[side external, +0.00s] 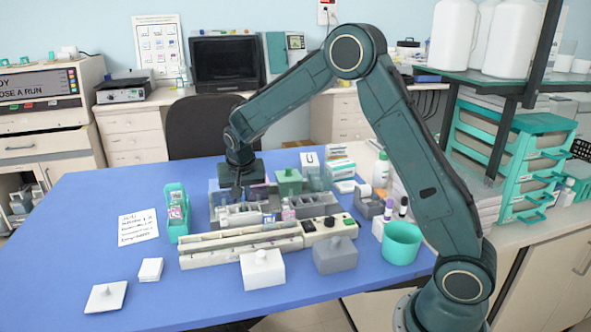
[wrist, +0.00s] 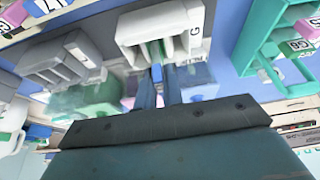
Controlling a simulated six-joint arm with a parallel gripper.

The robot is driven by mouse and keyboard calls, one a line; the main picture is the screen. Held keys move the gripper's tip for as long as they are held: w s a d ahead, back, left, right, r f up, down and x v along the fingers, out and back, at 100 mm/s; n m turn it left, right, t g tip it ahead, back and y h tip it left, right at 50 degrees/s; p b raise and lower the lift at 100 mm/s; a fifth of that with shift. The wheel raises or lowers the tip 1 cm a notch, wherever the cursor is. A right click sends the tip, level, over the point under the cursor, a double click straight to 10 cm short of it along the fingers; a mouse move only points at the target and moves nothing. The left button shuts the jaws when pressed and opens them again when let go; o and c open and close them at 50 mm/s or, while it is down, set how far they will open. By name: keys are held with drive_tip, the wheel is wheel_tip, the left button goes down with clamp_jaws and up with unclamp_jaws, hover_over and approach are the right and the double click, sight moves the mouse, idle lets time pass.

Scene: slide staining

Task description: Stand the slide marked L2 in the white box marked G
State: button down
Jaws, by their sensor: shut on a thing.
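The white box marked G (wrist: 195,18) is at the top centre of the wrist view, with open slots facing me. My gripper (wrist: 158,82) reaches up to its near edge, and it also shows in the side view (side external: 237,188) above the row of boxes. It is shut on a thin slide with a blue end (wrist: 157,72). The slide's far part lines up with the box's slots; I cannot tell how deep it sits. No L2 mark can be read on it. In the side view the slide is too small to make out.
A teal rack (wrist: 250,35) with several labelled slides stands to the right of the box in the wrist view; it also shows in the side view (side external: 178,228). A grey slotted box (wrist: 45,65) stands to the left. The blue table's (side external: 80,230) left side is mostly clear.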

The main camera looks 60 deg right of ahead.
drive_tip(key=shift+f, duration=0.65)
drive_tip(key=shift+f, duration=0.3)
idle(0.9)
drive_tip(key=c, duration=1.5)
unclamp_jaws()
drive_tip(key=shift+o, duration=0.2)
drive_tip(key=v, duration=1.3)
drive_tip(key=shift+r, duration=0.35)
drive_tip(key=shift+s+a+r, duration=0.1)
drive_tip(key=shift+s+a, duration=0.05)
drive_tip(key=shift+s, duration=0.1)
